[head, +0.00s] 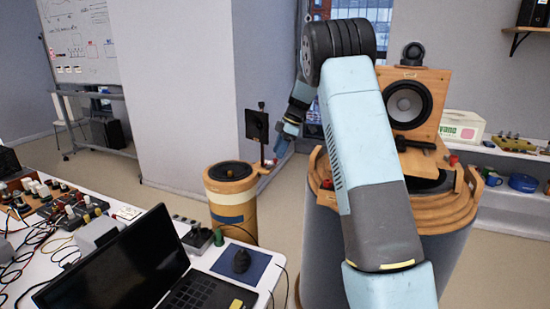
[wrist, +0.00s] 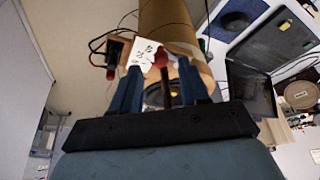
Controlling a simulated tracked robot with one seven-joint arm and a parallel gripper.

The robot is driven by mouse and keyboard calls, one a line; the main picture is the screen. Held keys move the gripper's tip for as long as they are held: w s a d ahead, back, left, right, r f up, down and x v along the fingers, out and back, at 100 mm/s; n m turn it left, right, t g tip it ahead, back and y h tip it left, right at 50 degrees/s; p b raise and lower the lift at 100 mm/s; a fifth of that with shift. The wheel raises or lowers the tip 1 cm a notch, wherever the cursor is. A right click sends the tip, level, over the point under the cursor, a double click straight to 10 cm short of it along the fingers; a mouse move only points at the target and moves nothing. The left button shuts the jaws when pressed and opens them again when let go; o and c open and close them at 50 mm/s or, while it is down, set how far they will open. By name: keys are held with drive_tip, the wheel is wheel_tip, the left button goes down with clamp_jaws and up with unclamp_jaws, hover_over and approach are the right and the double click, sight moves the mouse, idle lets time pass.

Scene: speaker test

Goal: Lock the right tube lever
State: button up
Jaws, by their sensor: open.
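A tan wooden tube (head: 232,200) with a dark top stands on the floor left of my arm; it also shows in the wrist view (wrist: 168,18). In the wrist view, a lever with a red knob (wrist: 162,58) and dark stem rises between the two blue fingers of my gripper (wrist: 159,68). The fingers are open, one on each side, with gaps visible. The lever's base is partly hidden by my gripper. In the head view, my gripper (head: 284,142) is small beside the tube's upper right side. I cannot tell from the lever's pose whether it is locked.
A white tag (wrist: 148,52) and a black block with a red end (wrist: 112,58) sit beside the lever. A black plate on a post (head: 257,125) stands close left of my gripper. A wooden speaker (head: 420,85) stands right; a table with a laptop (head: 120,265) is front left.

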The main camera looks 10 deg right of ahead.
drive_tip(key=shift+x, duration=1.65)
drive_tip(key=shift+c, duration=0.2)
